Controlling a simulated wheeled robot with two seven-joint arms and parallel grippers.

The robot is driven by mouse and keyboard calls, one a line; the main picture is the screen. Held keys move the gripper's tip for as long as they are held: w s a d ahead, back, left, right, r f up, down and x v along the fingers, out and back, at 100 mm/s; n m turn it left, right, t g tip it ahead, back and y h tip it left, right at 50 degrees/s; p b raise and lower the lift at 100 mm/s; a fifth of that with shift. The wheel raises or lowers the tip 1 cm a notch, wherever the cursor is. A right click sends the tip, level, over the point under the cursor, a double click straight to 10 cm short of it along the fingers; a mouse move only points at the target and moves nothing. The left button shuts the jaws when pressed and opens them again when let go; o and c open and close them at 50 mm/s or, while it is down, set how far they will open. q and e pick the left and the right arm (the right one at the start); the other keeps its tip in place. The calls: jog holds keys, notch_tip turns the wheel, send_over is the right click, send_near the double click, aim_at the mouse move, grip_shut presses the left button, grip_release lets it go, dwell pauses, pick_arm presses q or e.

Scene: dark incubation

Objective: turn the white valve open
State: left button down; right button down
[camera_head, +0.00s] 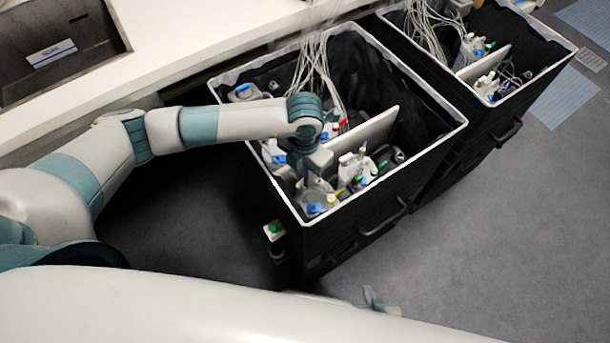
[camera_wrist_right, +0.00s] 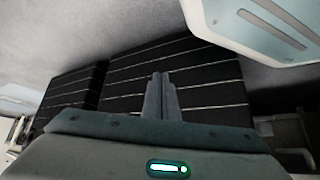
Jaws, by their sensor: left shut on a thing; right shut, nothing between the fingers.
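A black bin (camera_head: 420,150) with a white rim holds several small fittings and white tubes. A white fitting with coloured knobs (camera_head: 355,168) stands in its near part, beside a white divider panel (camera_head: 368,132). I cannot tell for sure which part is the white valve. My left gripper (camera_head: 316,192) reaches down into the bin's near left part, left of that fitting. It is shut on a part there, but its fingertips and that part are mostly hidden. My right gripper (camera_wrist_right: 160,95) is shut and empty outside the bin; it also shows in the head view (camera_head: 378,300).
A second black bin (camera_head: 525,80) with similar contents stands at the back right. A white counter (camera_head: 190,40) with a sink (camera_head: 60,45) runs along the back left. A green button box (camera_head: 273,230) is on the bin's near left corner.

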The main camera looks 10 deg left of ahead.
pick_arm(q)
jog(key=n, duration=0.3)
jog(key=shift+w+a+n, duration=0.15)
jog(key=shift+n, duration=0.25)
jog(key=shift+a+r+n, duration=0.1)
jog(key=shift+n, duration=0.7)
jog(key=shift+a+n, duration=0.1)
jog(key=shift+n, duration=1.1)
pick_arm(e)
jog(key=shift+w+d+r, duration=0.1)
jog(key=shift+w+d, duration=0.25)
jog(key=shift+s, duration=0.1)
pick_arm(q)
jog(key=c, duration=2.2)
grip_release()
jog(key=shift+o, duration=0.6)
pick_arm(e)
jog(key=shift+s+f, duration=0.2)
jog(key=shift+s, duration=0.55)
jog(key=shift+w+d, duration=0.1)
